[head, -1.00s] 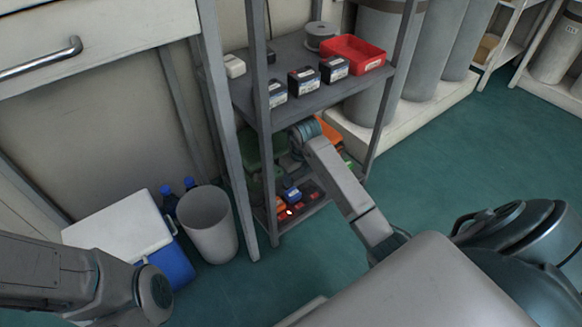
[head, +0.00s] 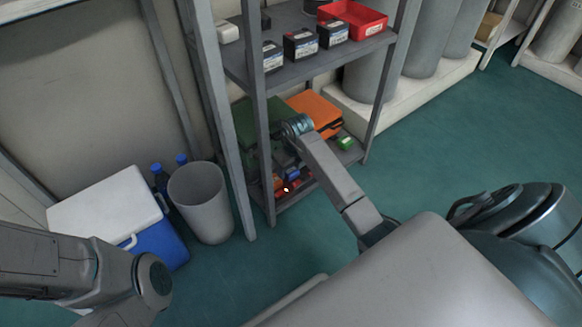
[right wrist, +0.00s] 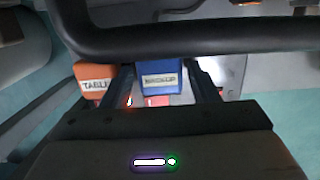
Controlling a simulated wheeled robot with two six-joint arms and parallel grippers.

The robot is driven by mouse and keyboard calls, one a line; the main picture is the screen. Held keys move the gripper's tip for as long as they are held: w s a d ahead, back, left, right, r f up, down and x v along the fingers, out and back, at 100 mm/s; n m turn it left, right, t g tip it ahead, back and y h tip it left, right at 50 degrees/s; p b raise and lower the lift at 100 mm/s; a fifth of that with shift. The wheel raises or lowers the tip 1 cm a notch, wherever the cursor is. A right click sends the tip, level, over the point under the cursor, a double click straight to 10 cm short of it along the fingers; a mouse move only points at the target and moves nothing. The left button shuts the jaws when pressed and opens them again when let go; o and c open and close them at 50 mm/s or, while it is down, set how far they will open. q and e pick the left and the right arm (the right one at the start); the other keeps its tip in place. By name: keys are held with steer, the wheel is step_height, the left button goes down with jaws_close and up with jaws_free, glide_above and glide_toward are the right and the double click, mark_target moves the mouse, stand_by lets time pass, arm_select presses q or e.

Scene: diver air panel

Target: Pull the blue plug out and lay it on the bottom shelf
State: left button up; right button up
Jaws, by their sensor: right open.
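The blue plug (head: 293,173) sits low in the rack among red and orange parts, partly hidden by my right arm. In the right wrist view the blue plug (right wrist: 160,80) shows a pale label and lies between the two fingers. My right gripper (right wrist: 162,88) is open around it; contact cannot be told. An orange plug (right wrist: 92,80) with a label reading "TABLE" is just left of the fingers. The bottom shelf (head: 312,187) of the grey rack carries these parts. My left arm shows at the lower left of the head view, its gripper out of frame.
A green case (head: 250,125), an orange case (head: 318,108) and a small green item (head: 344,142) are on the bottom shelf. Dark boxes (head: 301,44) and a red tray (head: 353,17) are above. Rack posts are close beside my arm. A bin (head: 203,202) stands left.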

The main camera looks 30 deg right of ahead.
mark_target(291, 170)
steer(key=c, duration=0.8)
steer(key=shift+r, duration=0.1)
steer(key=shift+c, duration=0.4)
steer(key=shift+r+p, duration=1.7)
steer(key=shift+p, duration=0.05)
